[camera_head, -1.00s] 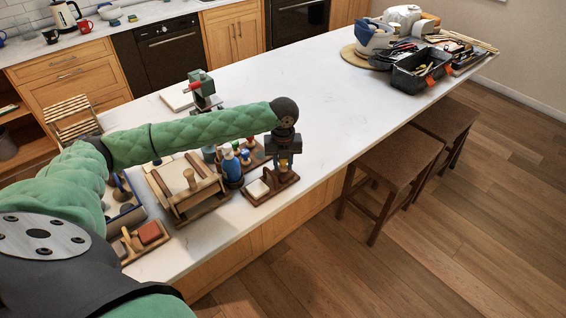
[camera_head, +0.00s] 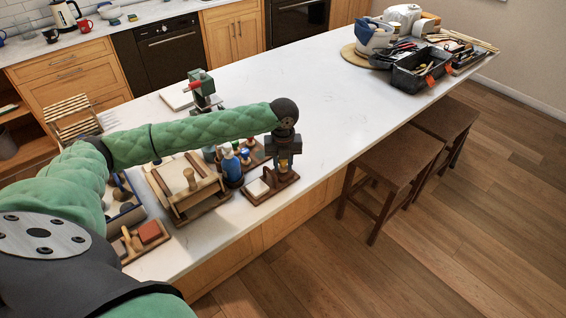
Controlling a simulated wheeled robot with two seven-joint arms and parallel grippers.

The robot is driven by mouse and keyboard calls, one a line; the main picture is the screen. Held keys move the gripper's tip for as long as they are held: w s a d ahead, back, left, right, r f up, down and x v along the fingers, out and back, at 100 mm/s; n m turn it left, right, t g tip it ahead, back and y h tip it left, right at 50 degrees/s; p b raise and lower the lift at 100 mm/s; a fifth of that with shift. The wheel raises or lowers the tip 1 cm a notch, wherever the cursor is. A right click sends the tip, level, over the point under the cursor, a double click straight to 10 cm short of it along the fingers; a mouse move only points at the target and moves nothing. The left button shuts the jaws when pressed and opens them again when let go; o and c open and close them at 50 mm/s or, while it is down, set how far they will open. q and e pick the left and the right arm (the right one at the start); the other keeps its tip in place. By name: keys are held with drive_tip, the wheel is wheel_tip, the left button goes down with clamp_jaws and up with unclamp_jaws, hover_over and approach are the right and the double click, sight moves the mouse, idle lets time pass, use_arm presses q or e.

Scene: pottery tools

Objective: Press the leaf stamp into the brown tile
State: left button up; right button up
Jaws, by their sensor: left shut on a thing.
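My left gripper (camera_head: 284,158) points down over the right part of a small wooden tray (camera_head: 264,199) near the counter's front edge. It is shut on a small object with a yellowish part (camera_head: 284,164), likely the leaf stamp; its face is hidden. A pale square tile (camera_head: 258,188) lies in the left part of that tray. What lies directly under the held object is too small and covered to make out, so I cannot tell whether it touches a brown tile. A reddish-brown block (camera_head: 150,232) sits in another tray at the lower left. My right gripper is out of view.
A blue bottle (camera_head: 232,170) and several small knobbed tools stand just left of the gripper. A wooden press-like frame (camera_head: 187,190) is further left. A green device (camera_head: 202,88) stands behind my arm. The counter (camera_head: 330,100) is clear to the right, up to a toolbox (camera_head: 420,72).

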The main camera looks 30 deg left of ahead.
use_arm(q)
drive_tip(key=shift+f, duration=0.35)
drive_tip(key=shift+f, duration=0.1)
idle(0.6)
wheel_tip(320, 180, up, 6)
drive_tip(key=p, duration=0.6)
idle(0.5)
drive_tip(key=shift+f, duration=0.1)
